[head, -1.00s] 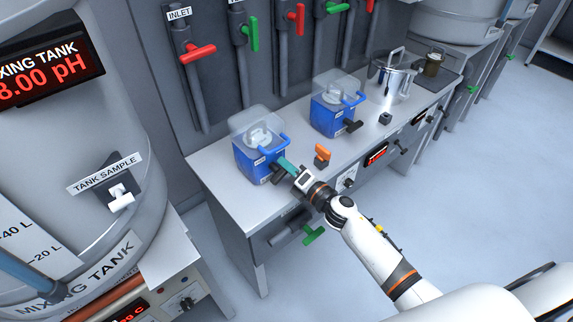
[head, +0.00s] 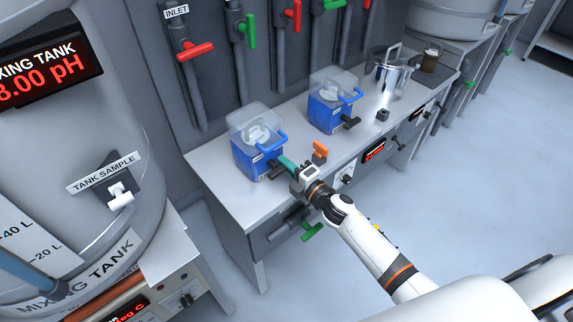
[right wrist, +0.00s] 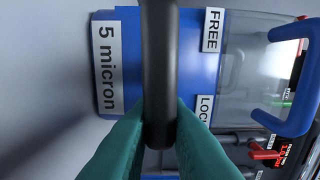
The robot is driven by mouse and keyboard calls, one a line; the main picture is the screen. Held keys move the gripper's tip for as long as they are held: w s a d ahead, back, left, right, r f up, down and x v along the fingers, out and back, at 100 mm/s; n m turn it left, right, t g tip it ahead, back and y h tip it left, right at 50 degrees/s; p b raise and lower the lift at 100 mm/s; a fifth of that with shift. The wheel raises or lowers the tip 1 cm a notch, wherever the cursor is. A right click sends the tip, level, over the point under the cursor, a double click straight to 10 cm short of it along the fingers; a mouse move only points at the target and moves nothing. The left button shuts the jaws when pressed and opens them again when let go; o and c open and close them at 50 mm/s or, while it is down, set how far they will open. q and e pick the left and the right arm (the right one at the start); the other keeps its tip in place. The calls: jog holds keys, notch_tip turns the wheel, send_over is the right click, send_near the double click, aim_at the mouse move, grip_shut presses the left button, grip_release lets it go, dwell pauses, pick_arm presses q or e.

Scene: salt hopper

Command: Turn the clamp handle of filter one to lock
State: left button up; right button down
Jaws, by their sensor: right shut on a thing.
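The left blue filter (head: 243,163), with a clear lid and a blue lid handle, stands near the left end of the bench. My right gripper (head: 285,163), with teal fingers, is at its front right side. In the right wrist view, the gripper (right wrist: 160,118) is shut on the black clamp handle (right wrist: 160,55), near its lower end. Behind the handle are a "5 micron" label (right wrist: 105,66), a "FREE" label (right wrist: 212,30) and a partly covered "LOCK" label (right wrist: 204,107). The handle lies between "5 micron" and the other two. My left gripper is not in view.
A second blue filter (head: 328,117) with a black handle stands farther along the bench (head: 212,170). An orange-handled valve (head: 320,150) is just right of my gripper. A steel pot (head: 390,78) stands beyond. A green-handled valve (head: 311,232) is below the bench top.

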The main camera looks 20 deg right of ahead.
jog(key=shift+f, duration=0.1)
jog(key=c, duration=1.4)
grip_release()
jog(key=shift+s, duration=0.1)
jog(key=b+v, duration=0.1)
jog(key=v, duration=1.1)
